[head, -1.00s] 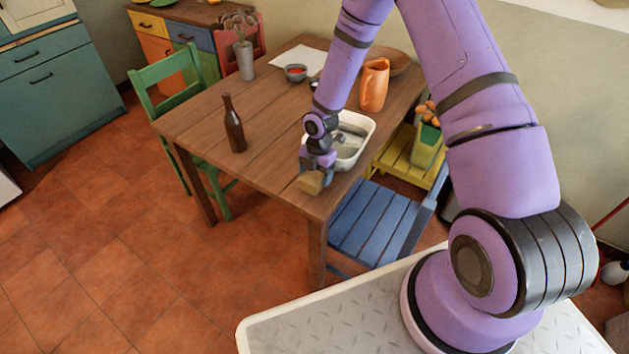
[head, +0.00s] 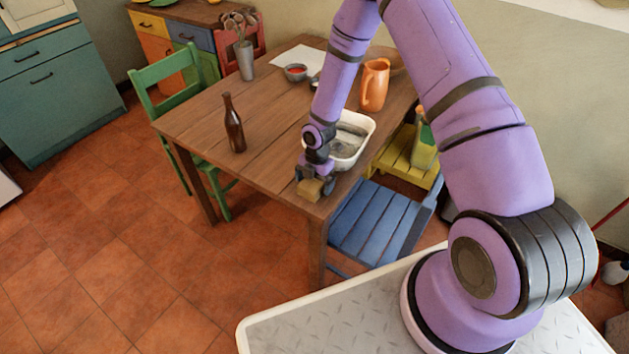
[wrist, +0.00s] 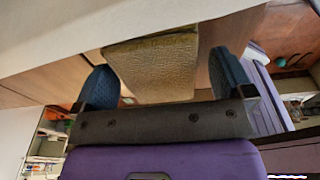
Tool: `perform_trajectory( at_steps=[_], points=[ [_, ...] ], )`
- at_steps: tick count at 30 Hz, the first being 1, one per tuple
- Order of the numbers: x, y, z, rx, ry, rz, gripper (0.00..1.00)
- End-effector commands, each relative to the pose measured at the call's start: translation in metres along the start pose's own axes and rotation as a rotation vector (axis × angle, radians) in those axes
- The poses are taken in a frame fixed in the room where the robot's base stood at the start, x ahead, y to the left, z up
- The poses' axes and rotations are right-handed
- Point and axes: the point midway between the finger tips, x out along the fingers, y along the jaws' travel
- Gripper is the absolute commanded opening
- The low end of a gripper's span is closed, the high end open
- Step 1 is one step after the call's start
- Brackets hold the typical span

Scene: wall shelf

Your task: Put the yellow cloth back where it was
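The yellow cloth (head: 310,189) is a small folded block at the near corner of the wooden table (head: 270,178), in front of the white basin. My gripper (head: 315,184) is low over that corner, with its fingers around the cloth. In the wrist view, the cloth (wrist: 153,68) lies between the two blue fingertips of my gripper (wrist: 163,66). The left fingertip is close to the cloth or touching it. A clear gap shows between the cloth and the right fingertip, so the gripper is open. The cloth's underside is hidden.
The white basin (head: 365,147) stands just behind my gripper. A brown bottle (head: 234,124) stands to the left, an orange pitcher (head: 374,85) farther back. A blue chair (head: 372,226) is by the table's right edge. The table between bottle and gripper is clear.

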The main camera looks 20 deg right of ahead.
Motion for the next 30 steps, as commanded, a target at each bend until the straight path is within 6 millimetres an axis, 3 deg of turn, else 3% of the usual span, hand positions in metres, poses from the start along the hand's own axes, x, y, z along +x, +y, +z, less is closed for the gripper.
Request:
perform_trajectory(
  at_steps=[11,24,30],
  points=[
    [-0.012,0.000,0.000,0.000,0.000,0.001,0.99],
    [-0.094,0.000,0.000,0.001,-0.001,0.002,0.99],
    [-0.117,0.000,0.000,0.000,0.000,0.001,0.99]
  ],
)
